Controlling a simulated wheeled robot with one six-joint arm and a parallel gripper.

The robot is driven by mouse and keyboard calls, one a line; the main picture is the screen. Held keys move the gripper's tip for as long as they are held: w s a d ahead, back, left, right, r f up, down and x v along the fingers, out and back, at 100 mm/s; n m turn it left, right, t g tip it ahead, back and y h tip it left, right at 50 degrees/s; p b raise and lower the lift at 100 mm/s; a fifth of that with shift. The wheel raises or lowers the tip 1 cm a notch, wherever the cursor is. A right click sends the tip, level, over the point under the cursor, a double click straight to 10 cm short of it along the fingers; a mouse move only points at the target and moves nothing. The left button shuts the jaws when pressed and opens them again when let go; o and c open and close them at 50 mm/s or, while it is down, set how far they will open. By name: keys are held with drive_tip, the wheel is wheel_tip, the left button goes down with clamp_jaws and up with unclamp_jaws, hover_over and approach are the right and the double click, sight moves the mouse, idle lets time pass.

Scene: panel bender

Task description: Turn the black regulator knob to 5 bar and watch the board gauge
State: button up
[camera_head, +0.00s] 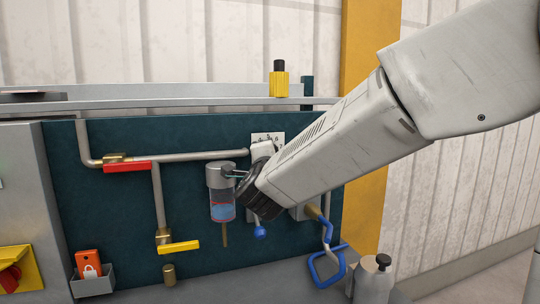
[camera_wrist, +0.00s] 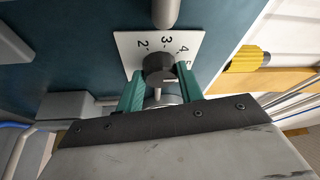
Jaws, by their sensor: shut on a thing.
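In the wrist view, the black regulator knob (camera_wrist: 158,68) sits in front of a white scale plate (camera_wrist: 128,44) with the marks 2, 3, 4 and a partly covered 5. The two green fingers of my gripper (camera_wrist: 159,84) are on either side of the knob and shut on it. I cannot make out a pointer on the knob. In the head view, the top of the scale plate (camera_head: 268,136) shows above my wrist, which hides the knob. I cannot make out the board gauge in either view.
Left of my wrist hangs a filter bowl (camera_head: 222,205) with blue liquid. The dark board also carries pipes, a red lever (camera_head: 128,167), a yellow lever (camera_head: 179,247) and a blue hose (camera_head: 327,240). A yellow-and-black fitting (camera_head: 279,80) stands on the top ledge.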

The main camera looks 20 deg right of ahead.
drive_tip(key=o, duration=1)
drive_tip(key=shift+s, duration=0.1)
drive_tip(key=v, duration=0.7)
drive_tip(key=shift+s, duration=0.25)
drive_tip(key=shift+a, duration=0.15)
